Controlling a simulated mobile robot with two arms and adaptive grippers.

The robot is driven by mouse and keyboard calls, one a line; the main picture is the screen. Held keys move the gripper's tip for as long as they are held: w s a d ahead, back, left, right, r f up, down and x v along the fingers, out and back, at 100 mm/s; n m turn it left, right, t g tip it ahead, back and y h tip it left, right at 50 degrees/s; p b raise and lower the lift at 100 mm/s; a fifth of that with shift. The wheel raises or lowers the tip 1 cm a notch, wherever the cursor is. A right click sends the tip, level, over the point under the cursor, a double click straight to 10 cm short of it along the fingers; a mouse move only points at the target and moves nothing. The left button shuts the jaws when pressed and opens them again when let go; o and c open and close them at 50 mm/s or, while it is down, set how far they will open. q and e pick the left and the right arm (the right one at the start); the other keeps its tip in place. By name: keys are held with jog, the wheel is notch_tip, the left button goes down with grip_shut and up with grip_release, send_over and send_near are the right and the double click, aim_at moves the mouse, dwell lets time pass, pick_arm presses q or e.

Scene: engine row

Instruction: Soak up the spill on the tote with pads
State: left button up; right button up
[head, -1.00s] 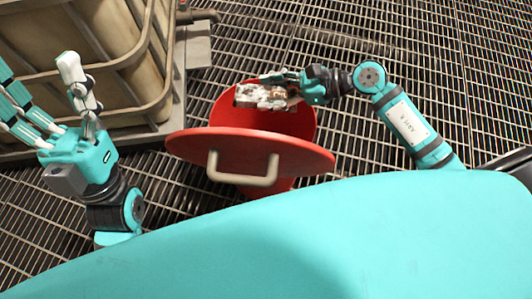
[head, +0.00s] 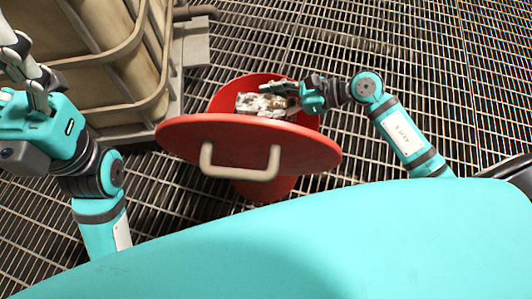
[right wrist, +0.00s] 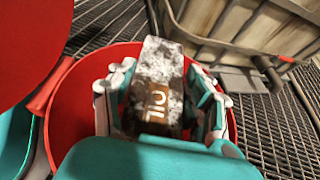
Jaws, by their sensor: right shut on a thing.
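My right gripper (head: 281,96) is shut on a grey-white, mottled pad (head: 255,104) with a brown patch. It holds the pad in the mouth of the red bin (head: 303,119). In the right wrist view the pad (right wrist: 160,65) sits between the fingers, with "OIL" lettering on its brown part, above the bin's red interior. My left gripper (head: 28,78) is at the left edge, its fingers apart and partly cut off, in front of the tote (head: 104,52), a tan tank in a bar cage. No spill can be made out on the visible part of the tote.
The bin's round red lid (head: 247,147) with a beige handle tilts open on my side. The tote stands on a grey pallet (head: 196,50) left of the bin. The metal grating floor (head: 350,40) is clear behind and right of the bin.

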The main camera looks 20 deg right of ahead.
jog(key=o, duration=1.1)
jog(key=shift+d, duration=0.1)
jog(key=v, duration=1.2)
